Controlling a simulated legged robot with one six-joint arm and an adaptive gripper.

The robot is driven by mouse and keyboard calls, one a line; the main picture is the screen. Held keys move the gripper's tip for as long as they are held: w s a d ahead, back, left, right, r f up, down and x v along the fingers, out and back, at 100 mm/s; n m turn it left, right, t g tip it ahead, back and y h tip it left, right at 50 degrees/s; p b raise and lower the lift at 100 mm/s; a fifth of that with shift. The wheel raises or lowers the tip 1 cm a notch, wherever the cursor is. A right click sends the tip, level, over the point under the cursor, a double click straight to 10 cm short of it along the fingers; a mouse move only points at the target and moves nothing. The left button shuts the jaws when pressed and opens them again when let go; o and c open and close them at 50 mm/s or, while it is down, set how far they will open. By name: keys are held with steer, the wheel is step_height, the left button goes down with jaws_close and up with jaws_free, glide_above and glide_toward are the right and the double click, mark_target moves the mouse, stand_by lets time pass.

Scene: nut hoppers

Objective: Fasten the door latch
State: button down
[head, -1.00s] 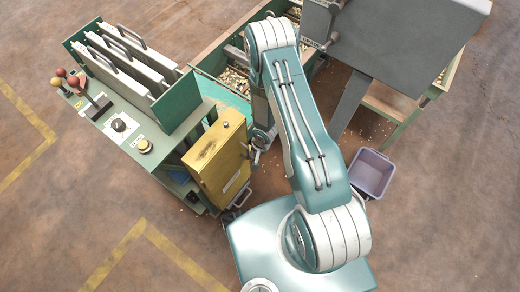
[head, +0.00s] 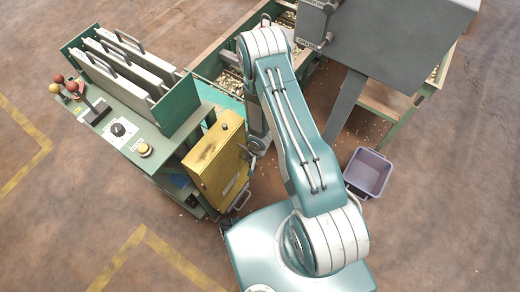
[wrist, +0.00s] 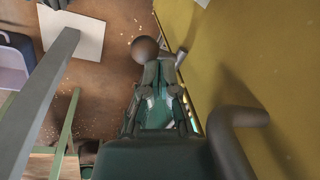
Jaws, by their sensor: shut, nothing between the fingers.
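The yellow cabinet (head: 217,165) stands at the end of the green machine in the head view, and its yellow face (wrist: 250,50) fills the right of the wrist view. A dark round knob (wrist: 145,49) shows just beyond my fingertips, close to the yellow face; it looks like part of the latch, but I cannot tell its position. My gripper (wrist: 157,82) is shut and empty, pointing at the knob; I cannot tell whether they touch. A dark bent handle (wrist: 236,118) stands out from the yellow face on the right. In the head view my arm hides most of the gripper.
A green control panel (head: 125,135) with levers and upright plates stands left of the cabinet. A grey hopper (head: 395,45) on legs stands at the upper right. A purple bin (head: 368,173) sits on the floor, with scattered nuts nearby. The floor at left is clear.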

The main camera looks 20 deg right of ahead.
step_height(320, 180, up, 12)
steer(key=s+d, duration=0.1)
steer(key=shift+d+f, duration=0.15)
steer(key=shift+d, duration=0.15)
stand_by(0.4)
stand_by(0.4)
steer(key=w+d+r+n+t+h, duration=0.1)
steer(key=w+d+r+t+h, duration=0.15)
steer(key=r, duration=1.05)
steer(key=w+d+r+n+t+h, duration=0.1)
steer(key=d+r+h, duration=0.15)
steer(key=r, duration=1.15)
steer(key=s+a+r+n+t+y, duration=0.1)
steer(key=s+a+r+n+y, duration=0.2)
steer(key=s+r, duration=1.4)
steer(key=shift+s+a+r+n, duration=0.15)
steer(key=shift+s+a+n, duration=0.2)
steer(key=shift+a, duration=0.75)
